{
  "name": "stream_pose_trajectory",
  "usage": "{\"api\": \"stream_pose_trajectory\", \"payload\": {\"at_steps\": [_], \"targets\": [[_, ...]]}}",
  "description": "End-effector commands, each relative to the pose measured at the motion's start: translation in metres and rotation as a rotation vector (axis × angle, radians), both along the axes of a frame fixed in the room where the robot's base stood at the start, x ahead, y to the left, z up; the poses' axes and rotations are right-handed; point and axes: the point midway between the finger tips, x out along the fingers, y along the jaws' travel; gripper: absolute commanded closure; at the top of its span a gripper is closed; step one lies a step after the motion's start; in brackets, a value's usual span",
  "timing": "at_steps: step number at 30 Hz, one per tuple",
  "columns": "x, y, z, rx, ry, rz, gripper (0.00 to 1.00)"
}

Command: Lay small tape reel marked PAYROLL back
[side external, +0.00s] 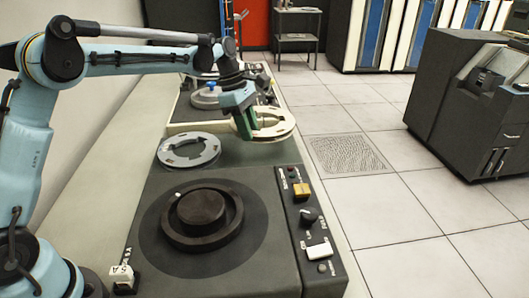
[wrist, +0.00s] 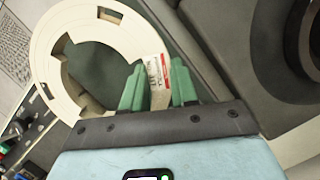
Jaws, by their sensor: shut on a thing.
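A cream tape reel (side external: 279,127) is at my gripper (side external: 243,123) in the side view, near the right edge of the bench. In the wrist view my gripper (wrist: 158,88) has its green fingers shut on the rim of this reel (wrist: 48,48). A white and red label (wrist: 157,70) shows on the rim between the fingers; its words are too small to read. I cannot tell whether the reel touches the surface below. A grey reel (side external: 175,155) lies flat to the left of the gripper.
A dark tape unit with a round hub (side external: 202,207) stands in front. Its control panel (side external: 300,222) has knobs and switches along the right. A cream edge (side external: 180,128) runs behind the grey reel. Floor tiles lie open to the right; a dark machine (side external: 440,95) stands beyond.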

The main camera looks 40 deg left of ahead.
Motion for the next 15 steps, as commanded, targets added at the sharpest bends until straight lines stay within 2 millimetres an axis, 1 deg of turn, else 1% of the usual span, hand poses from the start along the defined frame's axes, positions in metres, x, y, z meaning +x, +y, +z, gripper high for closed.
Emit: {"api": "stream_pose_trajectory", "payload": {"at_steps": [15], "targets": [[0.001, 0.000, -0.041, 0.000, -0.001, 0.000, 1.00]]}}
